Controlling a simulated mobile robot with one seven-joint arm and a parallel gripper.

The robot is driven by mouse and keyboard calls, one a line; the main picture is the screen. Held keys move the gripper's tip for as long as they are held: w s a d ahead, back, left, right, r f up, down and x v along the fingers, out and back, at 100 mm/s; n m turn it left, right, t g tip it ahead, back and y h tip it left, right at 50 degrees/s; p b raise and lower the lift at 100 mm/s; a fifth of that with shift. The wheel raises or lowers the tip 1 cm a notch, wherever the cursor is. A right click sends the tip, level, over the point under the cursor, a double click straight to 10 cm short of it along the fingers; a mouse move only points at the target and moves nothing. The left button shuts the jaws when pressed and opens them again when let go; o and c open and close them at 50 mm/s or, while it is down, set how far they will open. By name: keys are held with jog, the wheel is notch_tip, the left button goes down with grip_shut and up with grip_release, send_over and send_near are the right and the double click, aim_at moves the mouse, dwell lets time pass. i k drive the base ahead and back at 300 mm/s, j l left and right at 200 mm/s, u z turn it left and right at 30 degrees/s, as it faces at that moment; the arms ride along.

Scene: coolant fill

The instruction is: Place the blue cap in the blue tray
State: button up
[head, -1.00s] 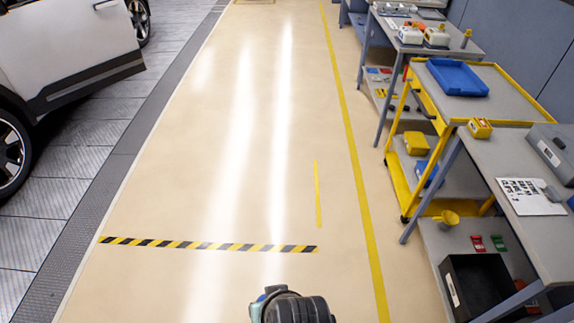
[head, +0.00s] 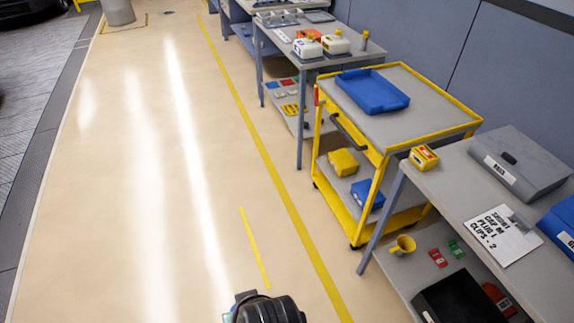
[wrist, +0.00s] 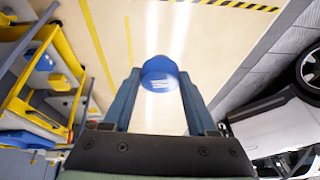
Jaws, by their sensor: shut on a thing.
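The blue cap (wrist: 160,74) is a round blue disc with a pale mark, held between the two fingertips of my gripper (wrist: 158,80) in the wrist view. My gripper is shut on it, above open floor. In the head view only a dark part of my arm shows at the bottom edge, and the cap is hidden there. The blue tray (head: 372,92) lies on the top of the yellow cart (head: 440,110), to the right of my arm and apart from the cap. The tray looks empty.
A grey bench (head: 455,190) with a yellow box (head: 423,158), a grey case (head: 515,162) and a paper sheet (head: 497,235) stands right of the cart. Another bench (head: 305,48) with white bottles stands beyond it. The floor (head: 150,200) at left is clear.

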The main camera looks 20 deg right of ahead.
aim_at(362, 86)
jog(key=i+z, duration=0.3)
jog(key=i, duration=0.4)
jog(key=i+j+z, duration=0.1)
jog(key=i+z, duration=0.2)
jog(key=i, duration=0.35)
jog(key=i+z, duration=0.3)
jog(key=i, duration=0.45)
jog(key=i+j+z, duration=0.15)
jog(key=i+z, duration=0.15)
jog(key=i, duration=0.5)
jog(key=i+l+u, duration=0.3)
jog(key=i+l, duration=0.15)
jog(key=i+l+u, duration=0.35)
jog(key=i+l, duration=0.25)
